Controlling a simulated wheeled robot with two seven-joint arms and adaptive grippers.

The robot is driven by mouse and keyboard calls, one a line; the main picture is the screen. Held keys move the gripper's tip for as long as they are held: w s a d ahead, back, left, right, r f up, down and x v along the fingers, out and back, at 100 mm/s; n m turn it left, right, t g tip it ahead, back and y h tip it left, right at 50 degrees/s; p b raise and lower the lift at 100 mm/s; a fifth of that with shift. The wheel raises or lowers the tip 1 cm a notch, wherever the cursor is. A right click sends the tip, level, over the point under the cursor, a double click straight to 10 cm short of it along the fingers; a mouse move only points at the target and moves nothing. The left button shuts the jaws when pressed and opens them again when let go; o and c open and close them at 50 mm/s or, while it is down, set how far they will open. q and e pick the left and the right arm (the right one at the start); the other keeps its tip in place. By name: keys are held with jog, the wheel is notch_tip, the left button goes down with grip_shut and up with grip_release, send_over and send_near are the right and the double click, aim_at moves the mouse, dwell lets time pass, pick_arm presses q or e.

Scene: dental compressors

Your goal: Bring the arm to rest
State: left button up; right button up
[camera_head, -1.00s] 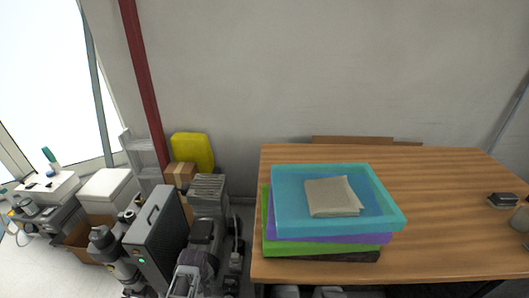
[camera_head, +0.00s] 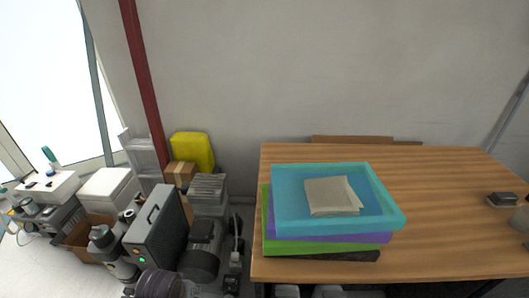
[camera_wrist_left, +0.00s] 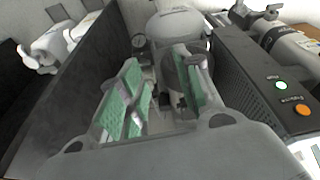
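My left gripper (camera_wrist_left: 155,88) shows in the left wrist view with its two green-padded fingers apart and nothing held between them. Beyond the fingers are a whitish rounded compressor tank (camera_wrist_left: 180,25) and a small gauge (camera_wrist_left: 139,41). A dark ribbed case (camera_wrist_left: 270,75) with a green and an orange light stands to the right of the fingers. In the head view, the grey case (camera_head: 155,240) with a green light stands among the compressors at lower left. The left gripper cannot be made out clearly in the head view. My right gripper is in neither view.
A wooden table (camera_head: 440,200) fills the right, bearing stacked trays with a teal tray (camera_head: 385,215) on top, which holds a beige packet (camera_head: 332,196). A yellow case (camera_head: 193,150), a white box (camera_head: 105,188) and a ladder crowd the left. The table's middle right is clear.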

pick_arm(q)
jog(key=shift+s+r+m, duration=1.3)
jog(key=shift+s+r, duration=0.4)
jog(key=shift+r, duration=0.65)
notch_tip(320, 180, down, 32)
jog(key=s+a, duration=0.2)
jog(key=s+a+f+g, duration=0.1)
jog(key=s+a+f, duration=0.2)
jog(key=s+f, duration=0.6)
jog(key=s+a+f+p, duration=0.1)
jog(key=s+a+f, duration=0.3)
jog(key=s+f, duration=0.6)
jog(key=shift+s+a+m+g+y, duration=0.3)
jog(key=shift+s+g, duration=0.1)
jog(key=shift+s, duration=0.3)
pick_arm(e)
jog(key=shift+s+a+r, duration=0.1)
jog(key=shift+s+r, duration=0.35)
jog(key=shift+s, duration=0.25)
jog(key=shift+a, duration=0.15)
pick_arm(q)
jog(key=shift+d, duration=0.1)
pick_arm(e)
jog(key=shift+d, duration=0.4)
